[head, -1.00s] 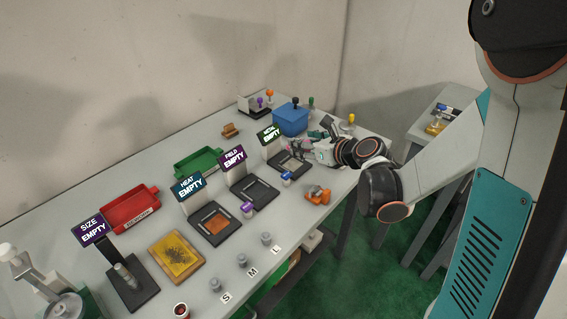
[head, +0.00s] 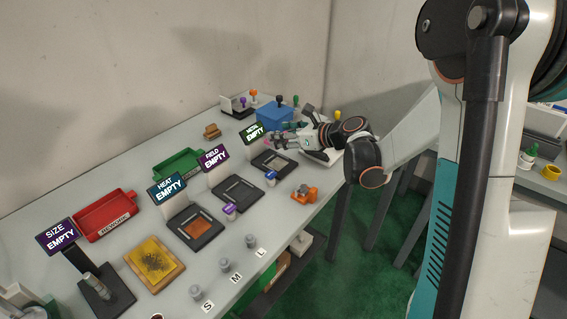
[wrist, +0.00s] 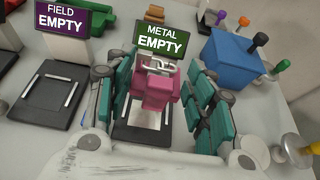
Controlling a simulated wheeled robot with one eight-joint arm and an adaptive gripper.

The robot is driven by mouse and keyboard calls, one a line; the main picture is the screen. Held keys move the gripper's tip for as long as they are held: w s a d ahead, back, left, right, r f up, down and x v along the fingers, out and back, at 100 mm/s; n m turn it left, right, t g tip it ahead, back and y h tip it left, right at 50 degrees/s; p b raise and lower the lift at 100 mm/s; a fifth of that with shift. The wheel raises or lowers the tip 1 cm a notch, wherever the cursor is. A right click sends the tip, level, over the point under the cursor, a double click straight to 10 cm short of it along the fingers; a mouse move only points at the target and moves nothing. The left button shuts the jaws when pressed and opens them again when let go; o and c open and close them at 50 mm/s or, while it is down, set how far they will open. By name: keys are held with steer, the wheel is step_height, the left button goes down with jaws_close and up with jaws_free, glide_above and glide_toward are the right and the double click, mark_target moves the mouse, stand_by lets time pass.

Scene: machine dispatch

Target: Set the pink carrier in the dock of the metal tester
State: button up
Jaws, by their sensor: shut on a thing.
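The pink carrier (wrist: 157,92) is between the teal fingers of my gripper (wrist: 155,85), which is shut on it. A pale metal, chain-like piece (wrist: 158,66) lies on top of the carrier. The metal tester has a sign (wrist: 161,41) reading "METAL EMPTY" and a dark dock plate (wrist: 133,133) with a pale centre, partly hidden below the carrier. In the wrist view the carrier overlaps the dock; its height above it is hard to tell. In the head view my gripper (head: 285,139) is above the back of the metal dock (head: 272,167).
The field tester's dock (wrist: 47,115) is left of the metal one. An orange item (head: 304,193) sits near the table's front edge. Red (head: 107,217) and green trays line the back.

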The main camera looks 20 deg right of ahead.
step_height(320, 180, down, 9)
steer(key=b, duration=0.2)
steer(key=shift+r+b, duration=0.15)
steer(key=shift+b, duration=0.25)
steer(key=shift+r, duration=0.1)
steer(key=o, duration=0.8)
steer(key=shift+o, duration=0.4)
steer(key=shift+s+d+r, duration=0.15)
steer(key=shift+s, duration=0.05)
steer(key=p+v, duration=0.3)
steer(key=v, duration=0.8)
steer(key=shift+s, duration=0.2)
